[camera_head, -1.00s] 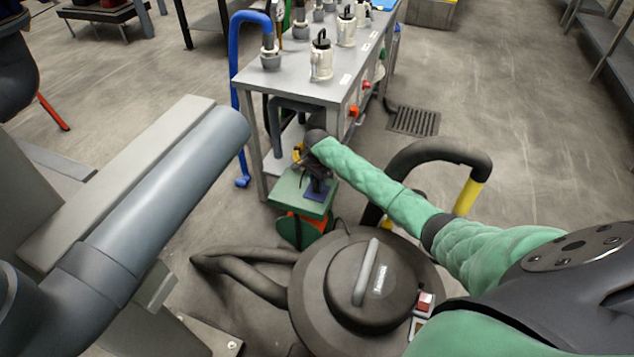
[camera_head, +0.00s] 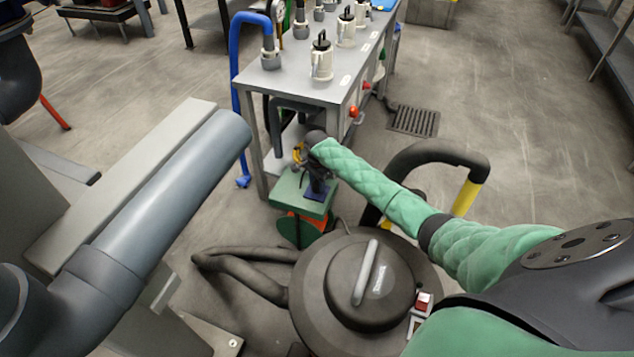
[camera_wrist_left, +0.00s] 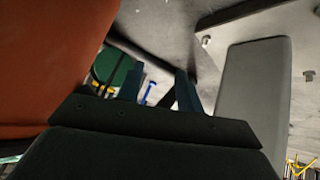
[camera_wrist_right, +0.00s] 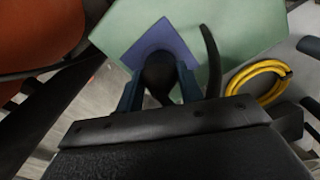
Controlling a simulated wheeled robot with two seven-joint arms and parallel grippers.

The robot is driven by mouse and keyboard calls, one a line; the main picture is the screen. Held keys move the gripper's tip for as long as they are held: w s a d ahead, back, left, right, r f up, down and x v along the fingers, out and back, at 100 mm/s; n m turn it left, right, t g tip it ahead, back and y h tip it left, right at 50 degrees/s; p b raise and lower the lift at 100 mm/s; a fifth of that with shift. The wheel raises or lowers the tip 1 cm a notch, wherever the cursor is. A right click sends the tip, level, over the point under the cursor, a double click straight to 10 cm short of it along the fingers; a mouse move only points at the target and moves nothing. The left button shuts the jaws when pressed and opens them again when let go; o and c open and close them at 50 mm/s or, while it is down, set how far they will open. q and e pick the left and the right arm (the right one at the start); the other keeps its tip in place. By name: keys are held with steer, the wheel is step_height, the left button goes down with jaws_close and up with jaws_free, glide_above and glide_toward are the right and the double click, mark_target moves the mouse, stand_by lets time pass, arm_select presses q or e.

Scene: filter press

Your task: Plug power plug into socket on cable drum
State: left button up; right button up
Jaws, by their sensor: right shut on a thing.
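The cable drum has a green box top (camera_head: 289,190) with a blue socket plate (camera_head: 316,195), and an orange and green reel (camera_head: 298,232) below. My right gripper (camera_head: 317,178) points down over the plate. In the right wrist view its two fingers (camera_wrist_right: 159,88) are shut on the black power plug (camera_wrist_right: 158,72), directly over the blue plate (camera_wrist_right: 150,42). A black cable (camera_wrist_right: 211,55) curves up beside it. The plug hides the socket opening, so I cannot tell how deep it sits. My left gripper (camera_wrist_left: 158,88) has its fingers apart with nothing between them.
A grey metal table (camera_head: 290,82) with pumps and a blue hose (camera_head: 234,90) stands behind the drum. A black round vacuum (camera_head: 370,285) with hoses is in front. A yellow coil (camera_wrist_right: 258,78) lies near the plate. Open floor is at right.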

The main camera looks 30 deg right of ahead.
steer(key=p, duration=0.2)
steer(key=shift+r+p, duration=0.1)
steer(key=shift+p, duration=0.25)
stand_by(1.7)
steer(key=shift+f, duration=0.6)
stand_by(0.6)
steer(key=o, duration=1)
steer(key=shift+r, duration=3.85)
